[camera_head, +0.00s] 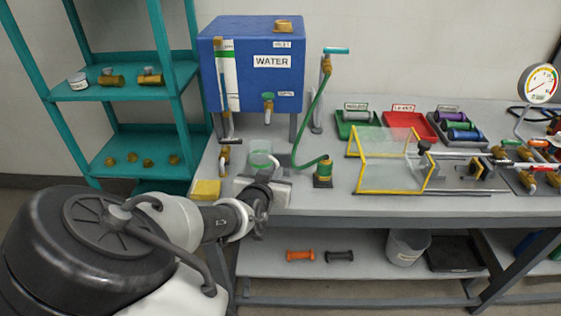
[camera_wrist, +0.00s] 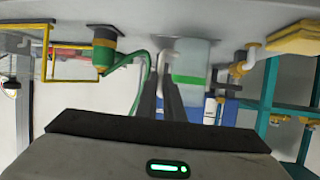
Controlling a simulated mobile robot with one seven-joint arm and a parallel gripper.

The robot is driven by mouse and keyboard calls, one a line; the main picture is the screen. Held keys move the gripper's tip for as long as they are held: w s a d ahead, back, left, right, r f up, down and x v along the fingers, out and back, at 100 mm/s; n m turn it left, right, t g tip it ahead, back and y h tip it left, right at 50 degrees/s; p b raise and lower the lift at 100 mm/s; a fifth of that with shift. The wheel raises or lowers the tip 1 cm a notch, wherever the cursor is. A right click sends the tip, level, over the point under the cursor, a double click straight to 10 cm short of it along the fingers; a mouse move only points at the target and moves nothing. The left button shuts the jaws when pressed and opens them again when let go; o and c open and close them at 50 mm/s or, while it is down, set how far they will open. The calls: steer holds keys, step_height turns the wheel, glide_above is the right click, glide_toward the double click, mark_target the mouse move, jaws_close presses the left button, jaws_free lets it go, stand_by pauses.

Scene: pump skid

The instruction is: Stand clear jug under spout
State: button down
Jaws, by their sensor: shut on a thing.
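The clear jug (camera_head: 260,151) has a green band and sits at the bench's front left, below the blue water tank (camera_head: 235,65) in the picture. The tank's green and brass spout (camera_head: 268,101) shows above the jug; I cannot tell whether they line up in depth. My gripper (camera_head: 268,177) reaches in from the front. In the wrist view, which is upside down, the two dark fingers of my gripper (camera_wrist: 166,72) are shut at the jug's pale handle, beside the jug body (camera_wrist: 196,56). Whether the jug's base touches the bench is unclear.
A yellow sponge-like block (camera_head: 206,190) lies left of my gripper. A brass and green fitting (camera_head: 323,174) with a green hose stands to the right. Beyond it is a yellow-framed clear guard (camera_head: 388,160). A teal shelf (camera_head: 125,90) stands at left.

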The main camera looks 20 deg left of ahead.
mark_target(276, 165)
steer(key=w, duration=0.4)
steer(key=shift+w+a, duration=0.1)
steer(key=shift+w, duration=0.25)
steer(key=x, duration=0.3)
steer(key=shift+w+f+b, duration=0.1)
steer(key=shift+w+b, duration=0.2)
steer(key=shift+w, duration=0.1)
steer(key=shift+f, duration=0.1)
steer(key=c, duration=1.9)
jaws_free()
steer(key=shift+f, duration=0.1)
